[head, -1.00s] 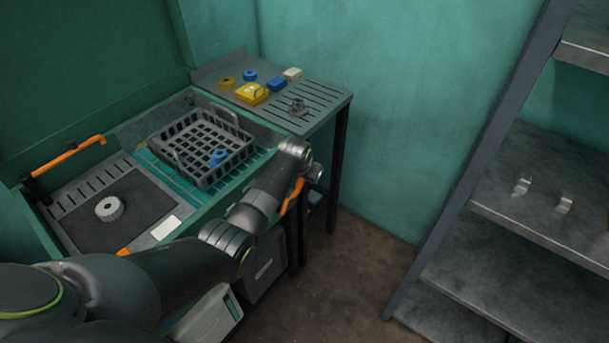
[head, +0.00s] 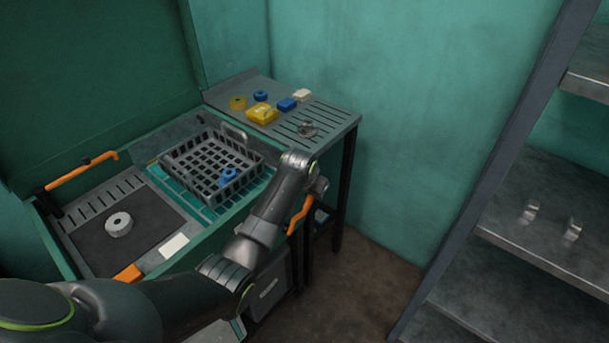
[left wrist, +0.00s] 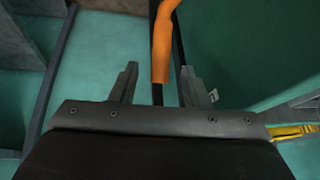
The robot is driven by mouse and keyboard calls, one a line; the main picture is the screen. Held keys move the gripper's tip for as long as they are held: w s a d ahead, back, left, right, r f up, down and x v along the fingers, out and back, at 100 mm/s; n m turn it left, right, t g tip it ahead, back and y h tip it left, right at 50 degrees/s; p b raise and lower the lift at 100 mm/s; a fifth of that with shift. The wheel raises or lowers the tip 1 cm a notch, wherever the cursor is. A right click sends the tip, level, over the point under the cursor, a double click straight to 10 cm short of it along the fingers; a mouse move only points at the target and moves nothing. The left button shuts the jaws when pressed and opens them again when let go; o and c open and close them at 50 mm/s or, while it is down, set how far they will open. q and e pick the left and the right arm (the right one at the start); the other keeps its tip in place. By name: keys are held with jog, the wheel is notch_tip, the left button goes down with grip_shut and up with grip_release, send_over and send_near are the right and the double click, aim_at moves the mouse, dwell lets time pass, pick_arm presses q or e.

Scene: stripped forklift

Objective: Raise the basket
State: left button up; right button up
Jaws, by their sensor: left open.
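A dark grey mesh basket (head: 197,162) sits in the machine's open green basin, over a teal slatted surface. A blue ring-like part (head: 229,175) lies inside it. My left arm reaches across in front of the machine, its wrist near the basin's right front corner. In the head view its fingers are mostly hidden. An orange lever handle (head: 300,214) stands out below the wrist. In the left wrist view my left gripper (left wrist: 159,68) is open, and the orange handle (left wrist: 161,45) shows between its fingers, with no visible grip on it. My right gripper is out of view.
A second orange handle (head: 85,170) is at the basin's left. A white-grey knob (head: 118,224) lies on a dark panel. Metal shelves (head: 540,195) stand right.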

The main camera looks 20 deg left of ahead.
pick_arm(q)
jog(key=v, duration=1)
jog(key=shift+r, duration=0.25)
jog(key=s+a+f+n+g, duration=0.15)
jog(key=s+f, duration=0.35)
jog(key=f, duration=0.6)
jog(key=s+a+f, duration=0.3)
jog(key=s+f, duration=0.2)
jog(key=f, duration=0.6)
jog(key=s+a+f+g, duration=0.15)
jog(key=s+f, duration=0.35)
jog(key=f, duration=0.6)
jog(key=s+a+f, duration=0.1)
jog(key=s+f, duration=0.5)
jog(key=s, duration=0.7)
jog(key=s+a+f+n+g, duration=0.1)
jog(key=s+f, duration=0.5)
jog(key=s, duration=0.7)
jog(key=s+a+f+y, duration=0.1)
jog(key=s+f, duration=0.5)
jog(key=s, duration=0.7)
jog(key=shift+a, duration=0.75)
jog(key=shift+n, duration=0.25)
